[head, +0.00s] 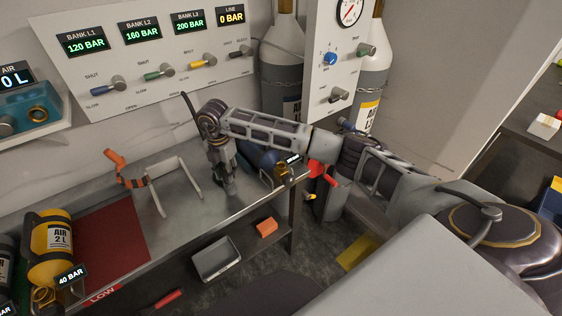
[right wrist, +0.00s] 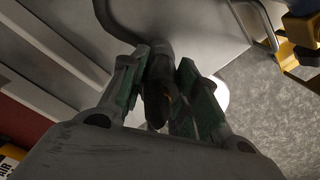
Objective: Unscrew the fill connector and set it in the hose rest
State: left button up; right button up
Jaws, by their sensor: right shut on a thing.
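My right gripper (head: 229,188) points down over the metal bench and is shut. In the right wrist view its green-padded fingers (right wrist: 160,95) close on a dark, rounded piece (right wrist: 157,75), which looks like the fill connector with its hose; the fingers hide part of it. A pale bent frame (head: 157,190), which looks like the hose rest, stands on the bench to the left of the gripper, apart from it. No connector is seen lying in it. My left gripper is not in view.
A valve panel (head: 150,45) rises behind.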

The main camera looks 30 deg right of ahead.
jog(key=shift+f+b, duration=0.35)
jog(key=shift+f, duration=0.3)
jog(key=o, duration=1.2)
jog(key=shift+r, duration=6)
